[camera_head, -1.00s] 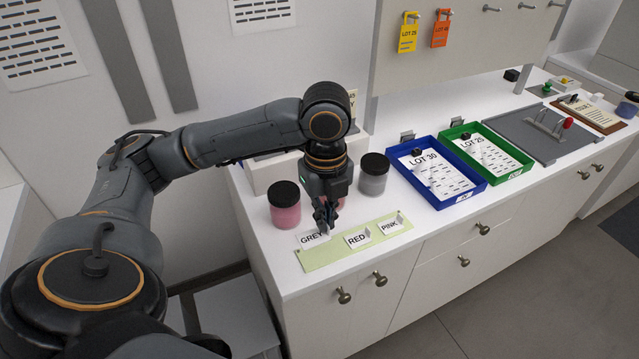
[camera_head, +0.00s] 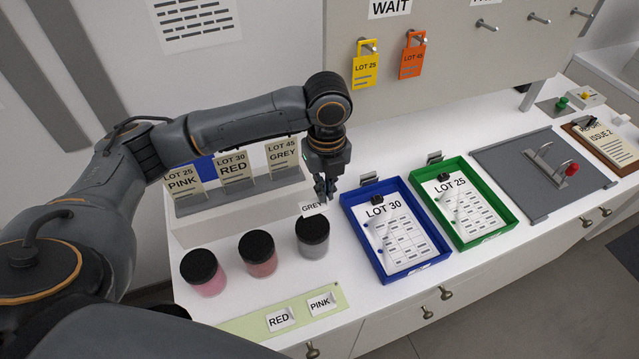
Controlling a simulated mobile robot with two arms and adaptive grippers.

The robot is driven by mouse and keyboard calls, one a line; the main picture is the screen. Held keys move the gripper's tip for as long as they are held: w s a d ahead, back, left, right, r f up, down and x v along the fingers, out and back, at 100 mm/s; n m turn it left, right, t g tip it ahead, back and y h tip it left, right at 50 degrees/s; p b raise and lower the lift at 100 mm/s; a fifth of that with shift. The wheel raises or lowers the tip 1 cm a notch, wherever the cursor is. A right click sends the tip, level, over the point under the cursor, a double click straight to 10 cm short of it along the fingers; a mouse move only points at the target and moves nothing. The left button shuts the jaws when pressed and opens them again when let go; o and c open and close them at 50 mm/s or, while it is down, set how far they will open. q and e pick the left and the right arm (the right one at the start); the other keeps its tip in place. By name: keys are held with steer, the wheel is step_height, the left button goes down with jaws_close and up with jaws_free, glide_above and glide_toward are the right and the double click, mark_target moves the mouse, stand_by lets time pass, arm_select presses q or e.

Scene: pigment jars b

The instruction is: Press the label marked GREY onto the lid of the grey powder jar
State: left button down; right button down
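The GREY label (camera_head: 312,208) is a small white card held in my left gripper (camera_head: 324,194), which is shut on it. The label hangs just above and slightly behind the black lid of the grey powder jar (camera_head: 313,241); I cannot tell whether it touches the lid. To the left stand a red powder jar (camera_head: 258,254) and a pink powder jar (camera_head: 203,273), both with black lids. The RED label (camera_head: 281,320) and PINK label (camera_head: 322,304) sit on the pale green strip (camera_head: 243,325) at the counter's front. My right gripper is not in view.
A rack of cards (camera_head: 240,194) stands behind the jars. A blue tray (camera_head: 395,232) marked LOT 30 is close right of the grey jar, then a green tray (camera_head: 465,205). Yellow (camera_head: 364,68) and orange (camera_head: 412,57) tags hang above.

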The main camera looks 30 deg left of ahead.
mark_target(323, 221)
arm_select(q)
steer(key=shift+s+a+r, duration=0.1)
steer(key=shift+s+r, duration=0.05)
steer(key=shift+s, duration=0.3)
steer(key=shift+w+p, duration=0.15)
steer(key=shift+p, duration=0.3)
steer(key=shift+f, duration=0.55)
steer(key=shift+f+b, duration=0.75)
steer(key=shift+f, duration=1.65)
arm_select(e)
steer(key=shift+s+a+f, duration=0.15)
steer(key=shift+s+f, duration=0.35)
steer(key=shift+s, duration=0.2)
arm_select(q)
steer(key=shift+f+b, duration=0.35)
steer(key=shift+f, duration=0.3)
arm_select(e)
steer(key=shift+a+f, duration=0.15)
